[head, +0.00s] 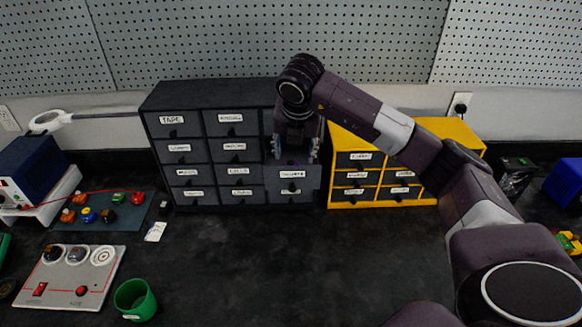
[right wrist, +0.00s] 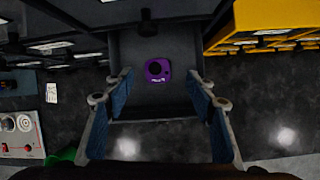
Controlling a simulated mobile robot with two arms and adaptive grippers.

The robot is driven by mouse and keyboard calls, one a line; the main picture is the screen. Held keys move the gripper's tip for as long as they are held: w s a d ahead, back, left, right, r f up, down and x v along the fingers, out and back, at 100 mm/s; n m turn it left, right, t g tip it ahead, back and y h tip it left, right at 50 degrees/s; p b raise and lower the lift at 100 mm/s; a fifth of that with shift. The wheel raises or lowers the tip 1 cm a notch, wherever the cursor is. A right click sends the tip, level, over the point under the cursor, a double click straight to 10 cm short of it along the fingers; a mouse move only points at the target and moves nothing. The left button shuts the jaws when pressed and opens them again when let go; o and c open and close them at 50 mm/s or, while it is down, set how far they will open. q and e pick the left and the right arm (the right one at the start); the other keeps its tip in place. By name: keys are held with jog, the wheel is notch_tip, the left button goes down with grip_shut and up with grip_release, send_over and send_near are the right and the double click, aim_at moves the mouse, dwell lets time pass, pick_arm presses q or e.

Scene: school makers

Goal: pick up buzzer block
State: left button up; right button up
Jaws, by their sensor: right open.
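A small purple block (right wrist: 158,71) with a dark round top lies in an open drawer (head: 292,184) of the dark grey cabinet; I take it for the buzzer block. In the head view the block is hidden inside the drawer. My right gripper (head: 295,151) points down above this drawer. In the right wrist view my right gripper (right wrist: 160,103) is open, with its blue-padded fingers spread to either side and nothing between them. The block shows beyond the fingertips, near the middle of the picture. My left gripper is out of view.
The dark cabinet (head: 190,150) has several labelled drawers. A yellow drawer cabinet (head: 335,160) stands close on the right, behind my arm. On the left are a mat (head: 130,212) with small coloured blocks, a switch panel (head: 62,292) and a green cup (head: 134,298). The middle front tabletop is clear.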

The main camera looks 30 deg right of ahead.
aim_at(292, 162)
jog(key=p+x, duration=0.2)
jog(key=x, duration=0.3)
jog(key=shift+w+a+r, duration=0.1)
jog(key=shift+w, duration=0.05)
jog(key=shift+c, duration=0.9)
jog(key=c, duration=0.9)
jog(key=shift+r, duration=0.15)
